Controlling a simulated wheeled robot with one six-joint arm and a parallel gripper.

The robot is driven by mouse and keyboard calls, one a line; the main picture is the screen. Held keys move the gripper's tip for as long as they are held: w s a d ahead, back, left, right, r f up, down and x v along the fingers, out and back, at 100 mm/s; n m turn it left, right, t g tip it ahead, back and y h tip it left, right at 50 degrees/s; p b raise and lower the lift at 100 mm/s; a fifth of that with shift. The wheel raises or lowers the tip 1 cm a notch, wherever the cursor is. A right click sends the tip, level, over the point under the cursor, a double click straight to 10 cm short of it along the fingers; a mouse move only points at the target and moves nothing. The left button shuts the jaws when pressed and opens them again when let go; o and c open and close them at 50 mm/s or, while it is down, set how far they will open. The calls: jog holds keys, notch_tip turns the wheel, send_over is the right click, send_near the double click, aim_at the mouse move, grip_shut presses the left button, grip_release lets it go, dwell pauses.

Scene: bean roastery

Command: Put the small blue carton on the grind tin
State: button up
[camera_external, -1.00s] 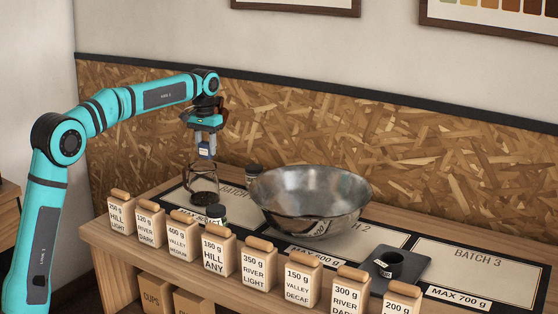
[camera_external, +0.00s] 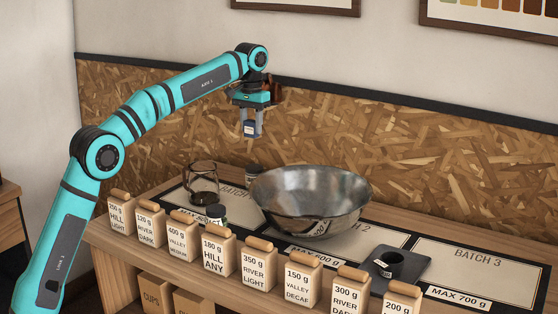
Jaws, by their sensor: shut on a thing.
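A black open cup (camera_external: 395,262) with a small white label stands on a dark tray at the front right, far from my gripper. A small dark-lidded tin (camera_external: 216,218) stands at the front left, and another small dark container (camera_external: 252,178) stands left of the bowl at the back.
A clear glass vessel (camera_external: 203,178) with dark contents stands on batch 1. Several labelled wooden-topped bags (camera_external: 253,268) line the front edge. Batch 3 (camera_external: 490,275) is mostly clear.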

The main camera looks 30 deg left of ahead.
jog(key=shift+d+f, duration=0.25)
jog(key=shift+d, duration=0.1)
jog(key=shift+f, duration=4.65)
jog(key=shift+f, duration=0.1)
jog(key=o, duration=0.9)
jog(key=shift+o, duration=0.2)
notch_tip(320, 180, up, 12)
jog(key=shift+f, duration=0.2)
jog(key=shift+r, duration=0.35)
